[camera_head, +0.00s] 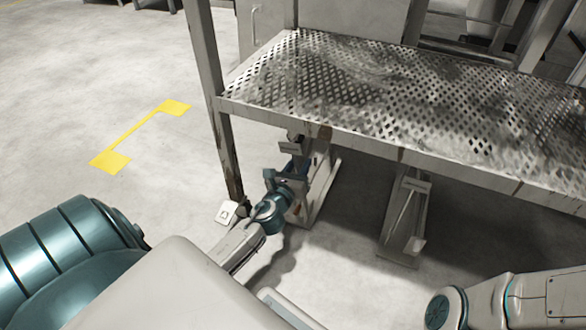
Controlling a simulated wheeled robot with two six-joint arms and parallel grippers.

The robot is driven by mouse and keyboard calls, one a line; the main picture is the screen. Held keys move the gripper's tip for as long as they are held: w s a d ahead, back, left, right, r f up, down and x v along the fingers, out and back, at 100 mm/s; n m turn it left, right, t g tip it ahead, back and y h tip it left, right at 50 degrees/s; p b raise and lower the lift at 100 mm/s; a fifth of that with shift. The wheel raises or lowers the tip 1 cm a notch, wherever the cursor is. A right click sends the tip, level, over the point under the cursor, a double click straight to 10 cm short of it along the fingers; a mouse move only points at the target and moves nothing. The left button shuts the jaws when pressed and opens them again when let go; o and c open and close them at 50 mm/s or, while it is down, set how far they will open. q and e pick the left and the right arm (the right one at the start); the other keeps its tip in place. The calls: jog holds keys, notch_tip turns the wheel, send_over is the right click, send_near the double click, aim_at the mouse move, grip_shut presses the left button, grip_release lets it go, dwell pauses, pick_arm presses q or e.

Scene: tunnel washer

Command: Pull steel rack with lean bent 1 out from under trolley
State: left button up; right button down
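The trolley (420,95) has a worn perforated metal shelf and stands across the upper right. Under its front edge is a grey steel rack, with one leg frame (325,190) at the left and a similar leg frame (405,215) further right. I cannot tell whether the two frames are joined, as the shelf hides their upper parts. My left gripper (294,165) is at the left frame, just below the shelf edge. Its fingers are small and partly hidden, so I cannot see whether they grip the frame. My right arm enters at bottom right; its gripper is not visible.
A trolley leg (230,150) stands close to the left of my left wrist. Yellow floor marking (135,137) lies on the open concrete at the left. Bare floor also shows between the two leg frames and in front of them.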

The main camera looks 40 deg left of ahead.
pick_arm(q)
jog(key=shift+w+a, duration=0.1)
jog(key=shift+w, duration=0.3)
grip_shut()
dwell(1.3)
